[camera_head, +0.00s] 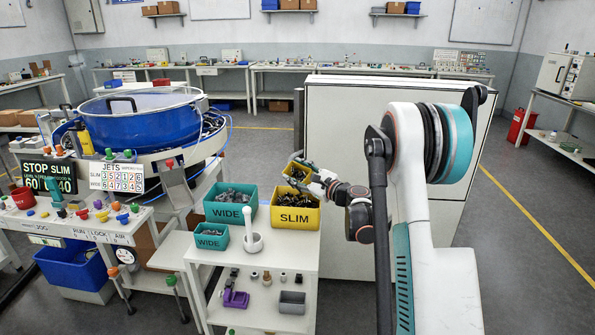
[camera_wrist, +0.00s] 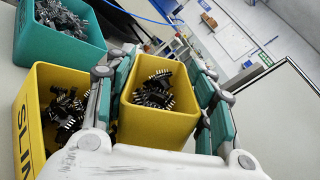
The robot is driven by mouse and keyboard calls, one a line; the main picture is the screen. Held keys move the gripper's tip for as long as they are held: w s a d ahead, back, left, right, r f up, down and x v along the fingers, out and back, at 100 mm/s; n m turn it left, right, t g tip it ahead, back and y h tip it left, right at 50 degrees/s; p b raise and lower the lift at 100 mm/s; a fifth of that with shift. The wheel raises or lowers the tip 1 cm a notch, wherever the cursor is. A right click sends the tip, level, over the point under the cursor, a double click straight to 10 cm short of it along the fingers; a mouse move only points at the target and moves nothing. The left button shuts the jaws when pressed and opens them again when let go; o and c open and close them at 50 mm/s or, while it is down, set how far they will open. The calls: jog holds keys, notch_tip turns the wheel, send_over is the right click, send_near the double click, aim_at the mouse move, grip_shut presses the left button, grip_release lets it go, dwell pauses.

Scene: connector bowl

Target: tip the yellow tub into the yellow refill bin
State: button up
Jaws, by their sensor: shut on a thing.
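The yellow refill bin (camera_head: 296,217), marked SLIM, stands at the back right of the white cart and holds black connector parts. It also shows at the left in the wrist view (camera_wrist: 26,135). My gripper (camera_head: 309,172) is at the bin's back edge in the head view. In the wrist view my gripper (camera_wrist: 163,78) is shut on the yellow tub (camera_wrist: 152,128), its fingers on two opposite sides. Black connector parts lie inside the tub.
A large teal WIDE bin (camera_head: 231,205) stands left of the yellow bin, with a smaller teal WIDE tub (camera_head: 212,238) in front. A white pestle-like post (camera_head: 253,240) stands near them. A grey cabinet (camera_head: 345,130) is behind.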

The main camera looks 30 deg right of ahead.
jog(key=shift+d+f+n, duration=0.1)
jog(key=shift+f+n, duration=0.2)
jog(key=shift+n, duration=0.4)
jog(key=n+p, duration=0.1)
jog(key=n, duration=0.2)
jog(key=shift+n, duration=0.4)
jog(key=n, duration=0.1)
jog(key=n+b, duration=0.1)
jog(key=n, duration=0.1)
jog(key=shift+d+f+n, duration=0.1)
jog(key=shift+f+n, duration=0.1)
jog(key=shift+n, duration=0.4)
